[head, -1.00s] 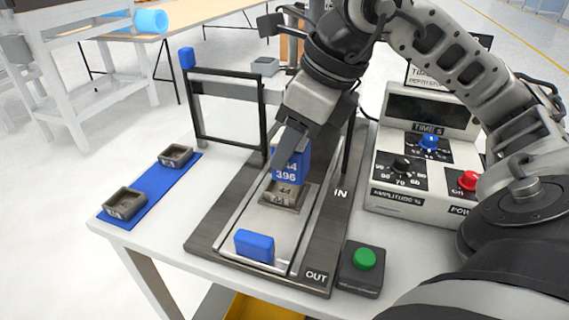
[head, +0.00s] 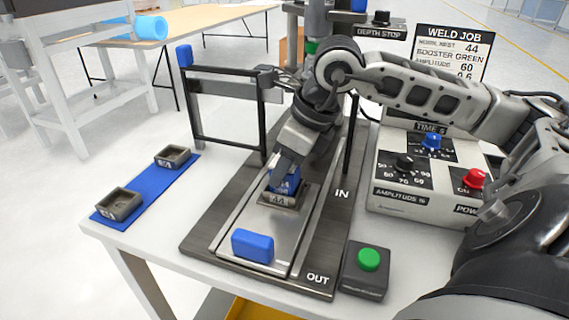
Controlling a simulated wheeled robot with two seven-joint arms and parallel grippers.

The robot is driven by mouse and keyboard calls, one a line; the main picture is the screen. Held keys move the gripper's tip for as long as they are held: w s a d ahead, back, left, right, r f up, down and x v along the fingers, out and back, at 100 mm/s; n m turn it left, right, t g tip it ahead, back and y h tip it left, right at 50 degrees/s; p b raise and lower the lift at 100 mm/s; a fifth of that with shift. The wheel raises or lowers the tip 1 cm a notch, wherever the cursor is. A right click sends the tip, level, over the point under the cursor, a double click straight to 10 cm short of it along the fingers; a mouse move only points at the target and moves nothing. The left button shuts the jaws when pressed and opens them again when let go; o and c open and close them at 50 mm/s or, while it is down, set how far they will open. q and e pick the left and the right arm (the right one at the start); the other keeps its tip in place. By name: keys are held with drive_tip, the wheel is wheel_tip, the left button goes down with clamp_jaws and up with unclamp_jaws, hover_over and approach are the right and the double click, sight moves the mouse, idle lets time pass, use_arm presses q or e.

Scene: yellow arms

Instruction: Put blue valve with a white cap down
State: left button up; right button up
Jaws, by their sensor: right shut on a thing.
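My right gripper (head: 283,165) is shut on a blue block-shaped part (head: 285,182) with white printing, which I take as the blue valve. A white cap on it cannot be made out. The gripper's fingers hide much of its upper part. Its lower end is at a small grey metal nest (head: 278,200) marked 44, on the sliding plate of the fixture. I cannot tell whether it is fully seated in the nest. My left gripper is not in view.
A blue handle block (head: 252,246) sits at the plate's front. A dark frame (head: 228,150) stands behind left. Two grey nests (head: 118,204) rest on a blue mat (head: 148,193). A green button box (head: 366,270) and control box (head: 405,208) stand right.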

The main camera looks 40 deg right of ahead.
drive_tip(key=shift+f, duration=0.1)
drive_tip(key=o, duration=1)
drive_tip(key=shift+s+d+r, duration=0.1)
drive_tip(key=shift+r, duration=0.35)
drive_tip(key=v, duration=1.1)
drive_tip(key=shift+s+r, duration=0.15)
